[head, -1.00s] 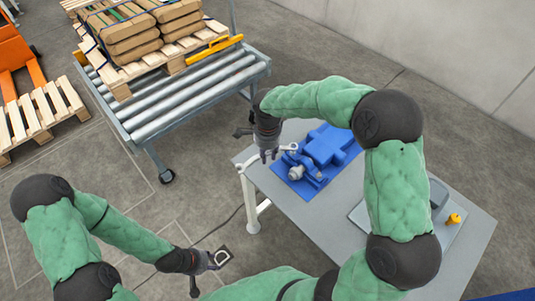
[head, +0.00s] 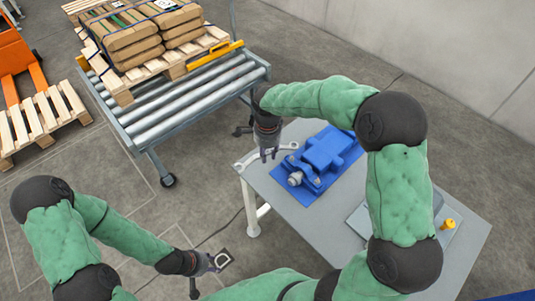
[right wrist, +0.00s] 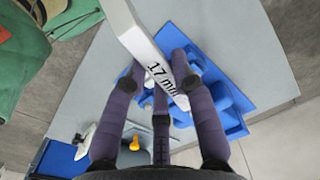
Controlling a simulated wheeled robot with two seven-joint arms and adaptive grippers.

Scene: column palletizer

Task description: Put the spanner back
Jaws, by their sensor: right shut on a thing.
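The spanner (head: 284,147) is pale metal. My right gripper (head: 268,154) is shut on it above the table's far left corner. In the right wrist view the spanner (right wrist: 150,55) runs between my dark fingers (right wrist: 160,95) and reads "17 mm"; its upper end leaves the picture. My left gripper (head: 218,262) hangs over the floor at the lower middle, away from the table. Its jaw opening is unclear.
The grey table (head: 290,215) carries a blue vise (head: 325,155) on a blue mat (head: 336,180), close right of my right gripper. A small yellow thing (head: 449,223) stands at the right. A roller conveyor (head: 195,95) with a loaded pallet lies behind. The table's front middle is bare.

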